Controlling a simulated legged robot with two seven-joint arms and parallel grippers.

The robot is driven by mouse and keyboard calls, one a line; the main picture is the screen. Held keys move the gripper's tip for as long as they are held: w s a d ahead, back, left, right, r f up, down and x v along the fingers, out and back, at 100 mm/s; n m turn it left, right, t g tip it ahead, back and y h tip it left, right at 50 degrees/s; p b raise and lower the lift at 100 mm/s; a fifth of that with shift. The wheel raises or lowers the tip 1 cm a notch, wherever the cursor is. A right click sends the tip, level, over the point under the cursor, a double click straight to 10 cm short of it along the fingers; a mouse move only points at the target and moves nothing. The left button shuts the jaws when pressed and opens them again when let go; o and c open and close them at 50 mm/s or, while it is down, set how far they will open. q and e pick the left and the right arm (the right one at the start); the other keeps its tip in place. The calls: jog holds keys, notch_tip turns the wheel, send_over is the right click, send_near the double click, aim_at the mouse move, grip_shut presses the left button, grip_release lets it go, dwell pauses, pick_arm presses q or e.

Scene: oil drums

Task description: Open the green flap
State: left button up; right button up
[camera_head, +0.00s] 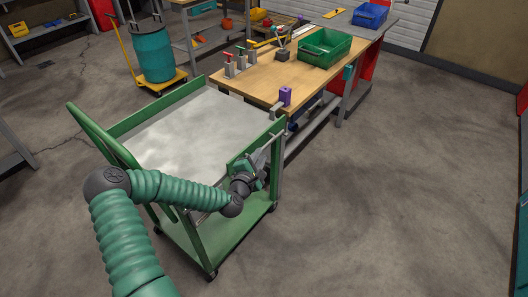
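A green cart (205,240) with a pale grey top tray (190,130) stands in the left middle of the head view. A green panel, which looks like the flap (236,160), shows at the tray's near right side, partly hidden by my gripper. My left arm comes in from the lower left across the cart's near side. My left gripper (259,162) is at that panel, close to the cart's right corner. Whether its fingers are apart or closed on the panel edge is too small to tell. My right gripper is out of view.
A teal drum (153,54) stands on a yellow trolley behind. The floor (380,210) at right is clear.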

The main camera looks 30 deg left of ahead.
aim_at(264, 148)
pick_arm(q)
jog(key=x, duration=0.5)
jog(key=shift+w+a+f+b, duration=0.15)
jog(key=shift+w+a+b, duration=0.15)
jog(key=shift+a, duration=0.2)
jog(key=shift+d, duration=0.25)
jog(key=shift+c, duration=1.1)
jog(key=shift+d, duration=0.15)
grip_shut()
